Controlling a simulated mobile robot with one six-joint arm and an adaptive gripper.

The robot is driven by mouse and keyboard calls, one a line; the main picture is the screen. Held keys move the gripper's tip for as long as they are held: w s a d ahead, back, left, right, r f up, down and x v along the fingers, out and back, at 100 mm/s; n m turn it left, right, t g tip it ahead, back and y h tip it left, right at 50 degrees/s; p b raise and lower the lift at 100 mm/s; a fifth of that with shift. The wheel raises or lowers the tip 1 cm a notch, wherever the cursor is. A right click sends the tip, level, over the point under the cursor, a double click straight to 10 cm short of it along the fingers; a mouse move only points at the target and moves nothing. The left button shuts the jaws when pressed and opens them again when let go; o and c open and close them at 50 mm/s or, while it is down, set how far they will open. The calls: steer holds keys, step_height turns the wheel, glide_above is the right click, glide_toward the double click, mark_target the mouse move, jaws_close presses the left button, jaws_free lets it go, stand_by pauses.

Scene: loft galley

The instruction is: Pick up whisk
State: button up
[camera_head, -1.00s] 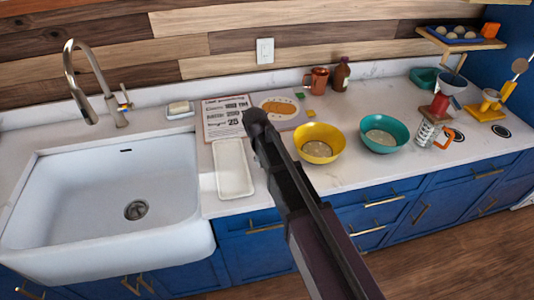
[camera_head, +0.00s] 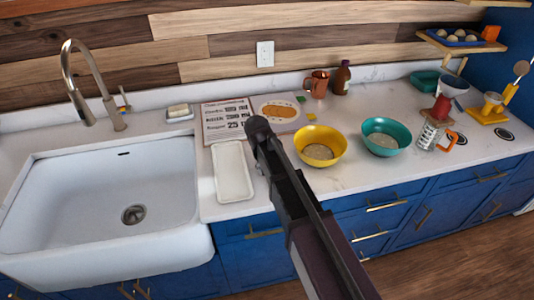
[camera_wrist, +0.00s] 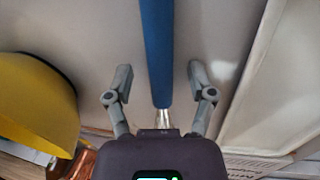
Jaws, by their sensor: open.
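A blue handle (camera_wrist: 156,45), which looks like the whisk's, shows in the wrist view, running down the middle from the top edge. A short metal part (camera_wrist: 163,119) joins its lower end, near my gripper's body. My gripper (camera_wrist: 158,76) is open, with one finger on each side of the handle and a visible gap to it on both sides. The wires of the whisk are not in view. In the head view my dark arm covers the counter between the white tray and the yellow bowl, and I cannot make out the whisk there.
A white tray (camera_head: 233,188) lies left of my arm and a yellow bowl (camera_head: 334,137) stands right of it. A teal bowl (camera_head: 398,128) is farther right. Behind are a recipe board (camera_head: 224,121) and a copper mug (camera_head: 317,84). A white sink (camera_head: 60,200) fills the left.

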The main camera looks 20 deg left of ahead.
jaws_close()
steer(key=shift+r, duration=0.15)
step_height(320, 180, up, 4)
steer(key=p, duration=0.3)
steer(key=shift+f+p, duration=0.25)
steer(key=shift+p, duration=0.1)
steer(key=s+d+r+p, duration=0.1)
steer(key=s+d, duration=0.7)
steer(key=s, duration=0.5)
steer(key=shift+s, duration=0.4)
steer(key=shift+r, duration=0.1)
